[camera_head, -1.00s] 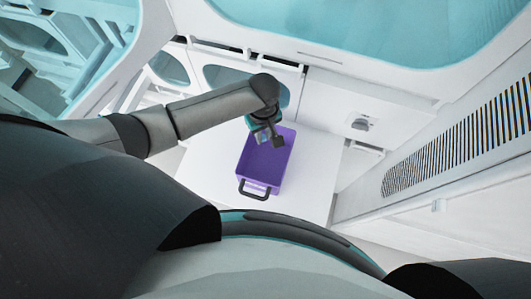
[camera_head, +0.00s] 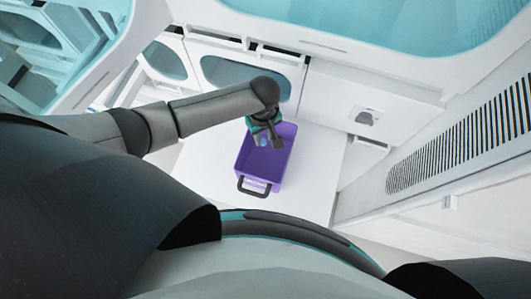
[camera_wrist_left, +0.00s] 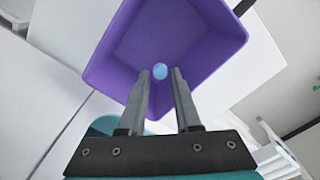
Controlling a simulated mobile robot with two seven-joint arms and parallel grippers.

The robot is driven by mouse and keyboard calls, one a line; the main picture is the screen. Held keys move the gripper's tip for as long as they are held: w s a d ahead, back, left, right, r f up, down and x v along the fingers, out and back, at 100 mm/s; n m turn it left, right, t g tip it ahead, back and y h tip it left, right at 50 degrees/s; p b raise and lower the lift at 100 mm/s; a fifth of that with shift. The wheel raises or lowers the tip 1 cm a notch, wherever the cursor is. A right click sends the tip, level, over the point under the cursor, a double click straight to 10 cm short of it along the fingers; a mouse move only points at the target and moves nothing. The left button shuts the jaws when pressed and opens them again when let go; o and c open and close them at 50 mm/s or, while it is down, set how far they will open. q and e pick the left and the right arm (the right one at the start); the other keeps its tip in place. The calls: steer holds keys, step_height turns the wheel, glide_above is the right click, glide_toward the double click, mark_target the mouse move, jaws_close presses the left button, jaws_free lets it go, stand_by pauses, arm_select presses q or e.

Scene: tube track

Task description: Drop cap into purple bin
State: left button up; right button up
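The purple bin (camera_head: 284,165) stands on a white surface, its black handle toward me. It also shows in the left wrist view (camera_wrist_left: 205,40). My left gripper (camera_head: 270,145) is over the bin, pointing down. In the left wrist view its two fingers (camera_wrist_left: 161,73) are apart, with a gap between them. A small light-blue round cap (camera_wrist_left: 160,71) shows between and beyond the fingertips, against the bin's inside, and touches neither finger. I cannot tell whether it rests on the bin floor or is above it. My right gripper is out of view.
The white table top (camera_head: 312,180) around the bin is clear. White cabinets (camera_head: 345,95) with blue windows stand behind it. A slanted wall with a black slotted grille (camera_head: 460,140) is on the right.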

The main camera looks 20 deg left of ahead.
arm_select(q)
steer(key=o, duration=0.4)
steer(key=shift+c, duration=0.2)
steer(key=shift+r, duration=0.1)
step_height(320, 180, up, 15)
steer(key=p, duration=0.2)
stand_by(0.5)
